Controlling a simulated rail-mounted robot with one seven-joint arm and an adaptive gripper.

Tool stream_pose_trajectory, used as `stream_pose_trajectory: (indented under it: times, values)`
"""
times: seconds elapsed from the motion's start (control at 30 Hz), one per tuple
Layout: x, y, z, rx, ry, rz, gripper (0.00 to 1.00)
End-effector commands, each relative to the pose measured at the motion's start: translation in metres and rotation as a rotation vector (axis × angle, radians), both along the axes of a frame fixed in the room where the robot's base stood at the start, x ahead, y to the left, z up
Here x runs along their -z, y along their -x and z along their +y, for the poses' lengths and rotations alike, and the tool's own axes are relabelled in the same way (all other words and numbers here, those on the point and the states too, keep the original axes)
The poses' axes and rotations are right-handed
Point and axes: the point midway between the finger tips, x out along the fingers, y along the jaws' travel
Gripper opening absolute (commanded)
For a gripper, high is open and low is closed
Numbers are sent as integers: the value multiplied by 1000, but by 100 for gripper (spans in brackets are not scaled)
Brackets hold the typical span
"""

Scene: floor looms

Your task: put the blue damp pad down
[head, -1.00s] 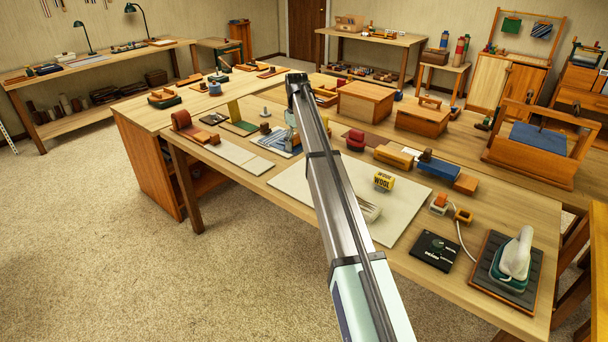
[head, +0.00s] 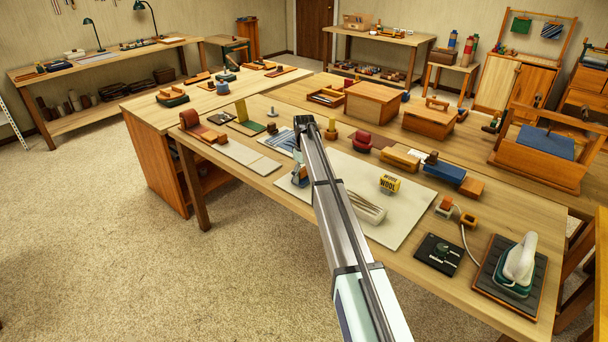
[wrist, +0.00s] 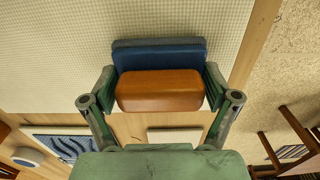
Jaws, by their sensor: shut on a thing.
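The blue damp pad (wrist: 158,58) has a brown wooden back and is held between the fingers of my gripper (wrist: 160,88) in the wrist view. One finger presses on each side of the wooden back. The pad is over the pale mat (wrist: 50,60), near the mat's edge. I cannot tell whether it touches the mat. In the head view my gripper (head: 300,174) shows only partly, at the left end of the pale mat (head: 395,228). My arm covers most of it, and the pad is not clearly visible there.
A striped blue cloth (wrist: 68,146) lies beside the mat. An iron (head: 519,262) rests on a dark board at the right. Much of the mat is bare.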

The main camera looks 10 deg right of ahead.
Motion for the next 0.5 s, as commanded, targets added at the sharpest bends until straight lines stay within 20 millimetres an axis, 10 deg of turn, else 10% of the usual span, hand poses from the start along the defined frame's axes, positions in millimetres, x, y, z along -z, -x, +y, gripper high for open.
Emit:
stream_pose_trajectory:
  times: [0.37,0.4,0.5]
  values:
    - [4,0,0,0,0,-1,59]
    - [3,0,0,0,0,-1,97]
    - [3,0,0,0,0,-1,100]
